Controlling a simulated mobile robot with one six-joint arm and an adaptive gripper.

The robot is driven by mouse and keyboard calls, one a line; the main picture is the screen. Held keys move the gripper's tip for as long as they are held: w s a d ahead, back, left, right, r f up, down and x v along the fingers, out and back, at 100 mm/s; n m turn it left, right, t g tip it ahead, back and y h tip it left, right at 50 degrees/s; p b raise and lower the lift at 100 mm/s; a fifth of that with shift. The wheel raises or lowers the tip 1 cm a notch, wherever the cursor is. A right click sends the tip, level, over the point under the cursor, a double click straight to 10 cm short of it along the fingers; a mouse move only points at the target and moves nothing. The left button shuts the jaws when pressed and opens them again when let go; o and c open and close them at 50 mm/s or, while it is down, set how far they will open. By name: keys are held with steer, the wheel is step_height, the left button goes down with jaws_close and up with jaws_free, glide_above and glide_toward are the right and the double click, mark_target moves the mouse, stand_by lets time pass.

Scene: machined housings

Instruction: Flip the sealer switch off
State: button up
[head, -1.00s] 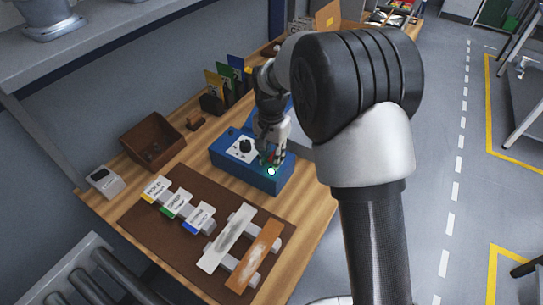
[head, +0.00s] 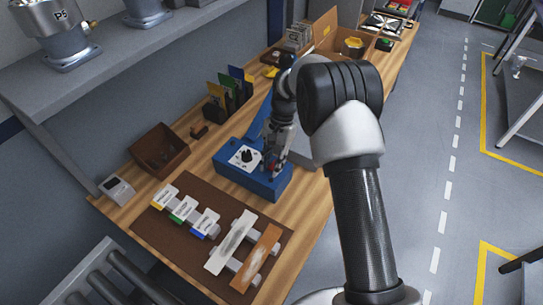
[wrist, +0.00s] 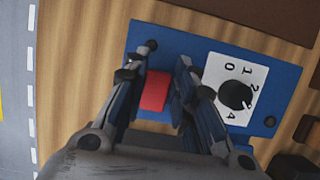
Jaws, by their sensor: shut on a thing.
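The sealer (head: 236,176) is a blue box on the wooden bench, with a white dial plate and a black knob (head: 246,156). In the wrist view the sealer (wrist: 190,45) shows its red switch (wrist: 153,92) left of the numbered plate. My gripper (wrist: 157,70) is over the switch, a finger on each side, shut on it. In the head view my gripper (head: 273,166) is at the right part of the sealer's top and largely hides the switch. No lit lamp shows on the sealer. The switch's tilt cannot be told.
A brown mat (head: 170,226) with labelled pieces and two bars lies in front of the sealer. A brown bin (head: 160,150), a small grey device (head: 117,190) and a rack of coloured cards (head: 229,95) stand at left and behind. A grey shelf (head: 110,60) overhangs the upper left.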

steer(key=shift+w+d+r+g+y+p, duration=0.2)
steer(key=shift+g+y+p, duration=0.2)
steer(key=shift+g+p, duration=0.15)
steer(key=shift+f, duration=0.1)
steer(key=o, duration=1.1)
steer(key=shift+c, duration=0.2)
steer(key=v, duration=1.2)
